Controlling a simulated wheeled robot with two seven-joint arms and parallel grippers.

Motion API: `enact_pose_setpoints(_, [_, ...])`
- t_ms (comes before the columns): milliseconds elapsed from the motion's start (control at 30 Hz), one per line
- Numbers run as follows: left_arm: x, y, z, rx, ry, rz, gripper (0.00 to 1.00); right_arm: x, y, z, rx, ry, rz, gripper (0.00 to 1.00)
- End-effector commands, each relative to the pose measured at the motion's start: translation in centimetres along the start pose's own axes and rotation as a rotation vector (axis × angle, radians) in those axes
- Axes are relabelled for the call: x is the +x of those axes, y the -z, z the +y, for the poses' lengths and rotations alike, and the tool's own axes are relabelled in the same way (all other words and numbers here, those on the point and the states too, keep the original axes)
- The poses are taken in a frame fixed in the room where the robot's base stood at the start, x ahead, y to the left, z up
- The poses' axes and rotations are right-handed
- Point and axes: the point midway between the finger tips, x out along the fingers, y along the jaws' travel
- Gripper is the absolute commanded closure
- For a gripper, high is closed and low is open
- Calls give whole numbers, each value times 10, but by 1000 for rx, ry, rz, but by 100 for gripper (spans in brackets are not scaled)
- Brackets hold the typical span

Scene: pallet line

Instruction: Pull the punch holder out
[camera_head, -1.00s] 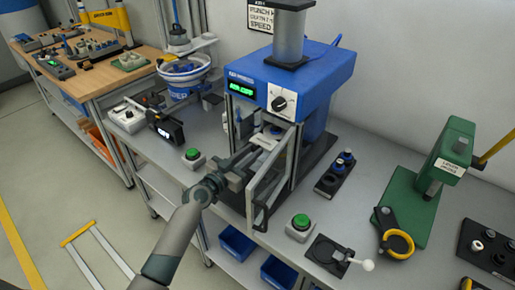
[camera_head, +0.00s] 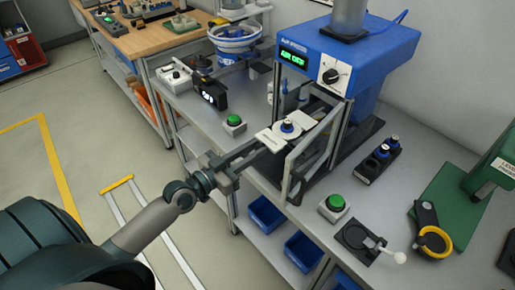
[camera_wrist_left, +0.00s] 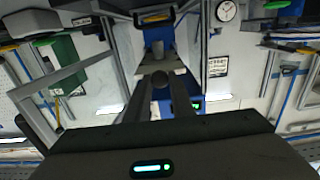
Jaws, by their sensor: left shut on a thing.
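My left gripper (camera_head: 262,149) reaches in from the lower left and is shut on the outer end of the holder. In the left wrist view, the gripper fingers (camera_wrist_left: 158,82) run up the middle towards the press. The holder's inner end is partly hidden by the guard and press frame. My right gripper is not in view.
A green button (camera_head: 234,121) stands left of the press, another (camera_head: 335,204) in front right. A black block with blue-topped pieces (camera_head: 379,160) lies to the right. Blue bins (camera_head: 266,214) sit below the bench edge. The floor at left is clear.

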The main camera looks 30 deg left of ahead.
Motion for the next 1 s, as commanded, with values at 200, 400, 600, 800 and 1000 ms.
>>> enact_pose_setpoints(200, [-1,-4,1,-2,-2,-8,100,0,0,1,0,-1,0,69])
enact_pose_setpoints(400, [-1,-3,1,-1,-1,-7,61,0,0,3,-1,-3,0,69])
enact_pose_setpoints(600, [-1,-2,0,-1,0,-5,61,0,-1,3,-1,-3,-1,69])
enact_pose_setpoints(800, [-7,-4,0,0,0,-6,61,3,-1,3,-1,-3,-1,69])
enact_pose_setpoints(1000, [-26,-5,0,1,0,-6,61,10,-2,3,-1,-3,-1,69])
